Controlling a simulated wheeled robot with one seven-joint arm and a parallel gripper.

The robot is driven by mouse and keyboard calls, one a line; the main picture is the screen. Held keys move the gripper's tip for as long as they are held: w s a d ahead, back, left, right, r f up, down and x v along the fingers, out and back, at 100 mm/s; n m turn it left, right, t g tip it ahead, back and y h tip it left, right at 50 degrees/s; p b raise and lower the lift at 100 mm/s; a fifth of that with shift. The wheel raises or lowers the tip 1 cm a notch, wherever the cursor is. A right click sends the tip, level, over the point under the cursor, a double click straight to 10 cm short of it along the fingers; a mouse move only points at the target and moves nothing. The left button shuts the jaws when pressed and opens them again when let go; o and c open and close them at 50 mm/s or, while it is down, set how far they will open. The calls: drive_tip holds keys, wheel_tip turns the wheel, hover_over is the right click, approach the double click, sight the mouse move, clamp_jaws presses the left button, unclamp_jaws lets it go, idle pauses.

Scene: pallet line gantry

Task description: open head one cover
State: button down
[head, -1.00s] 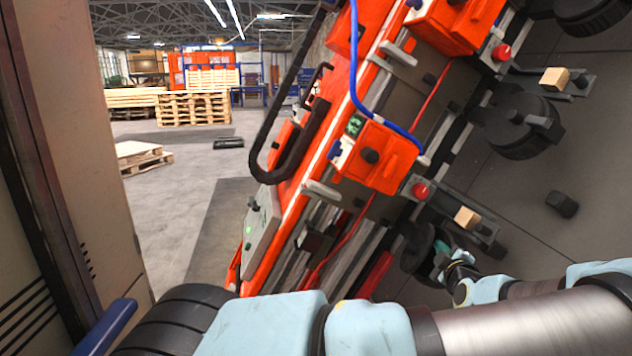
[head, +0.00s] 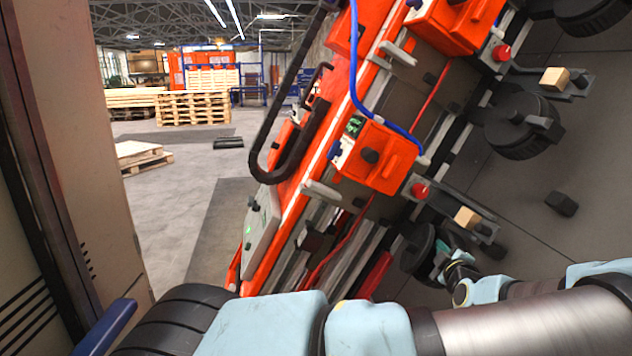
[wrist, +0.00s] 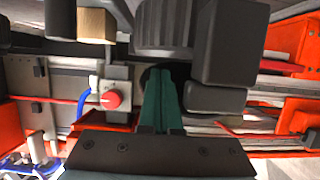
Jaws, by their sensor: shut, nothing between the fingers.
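Orange head units are mounted along the tilted machine rail, one (head: 377,158) in the middle and another (head: 455,22) at the top. I cannot tell which is head one, or which part is its cover. My gripper (head: 440,262) is low beside the lowest black round part (head: 415,252), partly hidden by my wrist. In the wrist view my teal fingers (wrist: 161,98) are shut together and empty. Their tips point at a dark gap below a ribbed black drum (wrist: 163,25). Contact there cannot be told. A dark grey block (wrist: 232,42) is just to the right.
A red button (wrist: 111,99) and a wooden block (wrist: 96,24) are left of the fingers. A blue cable (head: 355,70) runs over the heads. A black round reel (head: 520,125) sticks out higher up. Pallets (head: 193,107) stand far back, with open floor (head: 190,185) before them.

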sight(417, 252)
drive_tip(key=shift+a+r, duration=0.1)
idle(0.6)
drive_tip(key=shift+w+a+r+p, duration=0.15)
drive_tip(key=shift+a+r+p, duration=0.15)
drive_tip(key=shift+a, duration=0.3)
drive_tip(key=shift+w+a+r+p, duration=0.1)
drive_tip(key=shift+a+r+p, duration=0.15)
drive_tip(key=shift+a, duration=0.3)
drive_tip(key=shift+w+a+r, duration=0.25)
drive_tip(key=shift+a+r, duration=0.05)
drive_tip(key=shift+a, duration=0.35)
drive_tip(key=shift+w+a+r, duration=0.25)
drive_tip(key=shift+a+r, duration=0.05)
drive_tip(key=shift+a, duration=0.3)
drive_tip(key=shift+w, duration=0.1)
